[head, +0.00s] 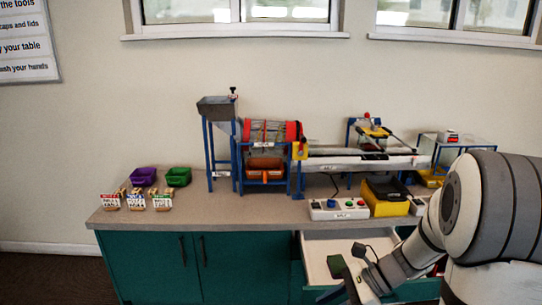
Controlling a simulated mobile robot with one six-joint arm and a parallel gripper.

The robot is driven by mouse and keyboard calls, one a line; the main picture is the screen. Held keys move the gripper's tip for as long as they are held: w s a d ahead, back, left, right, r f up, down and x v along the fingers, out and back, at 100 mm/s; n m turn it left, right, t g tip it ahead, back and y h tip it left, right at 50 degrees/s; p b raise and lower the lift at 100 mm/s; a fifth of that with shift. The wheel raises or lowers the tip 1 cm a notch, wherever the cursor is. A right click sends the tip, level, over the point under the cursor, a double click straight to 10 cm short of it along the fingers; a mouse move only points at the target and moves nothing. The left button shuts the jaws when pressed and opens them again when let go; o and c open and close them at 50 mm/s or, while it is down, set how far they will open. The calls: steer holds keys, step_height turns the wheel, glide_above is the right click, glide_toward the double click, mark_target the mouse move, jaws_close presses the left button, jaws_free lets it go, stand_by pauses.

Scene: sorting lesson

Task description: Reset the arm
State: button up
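My arm (440,225) comes in from the right and reaches down and left over an open white-lined drawer (318,246). My gripper (338,292) is at the bottom edge of the picture, in front of or over the drawer. It is small and partly cut off, so I cannot tell whether it is open or shut. A dark green object (337,266) shows beside it, inside the drawer's outline. I cannot tell whether the gripper touches it.
The grey worktop (240,215) carries a drum sorter (268,138), a conveyor (360,162), a button box (338,209) and a yellow-and-black box (388,196). Purple (143,177) and green (178,177) bins and several labelled holders (136,202) stand left. The worktop's front middle is clear.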

steer(key=s+d+r+n+t+h+p, duration=0.2)
steer(key=s+r+n+h+p, duration=0.5)
steer(key=r+n, duration=0.8)
steer(key=s+n+t+h, duration=0.1)
steer(key=s+n+h, duration=0.2)
steer(key=s, duration=0.1)
steer(key=shift+n+h, duration=0.3)
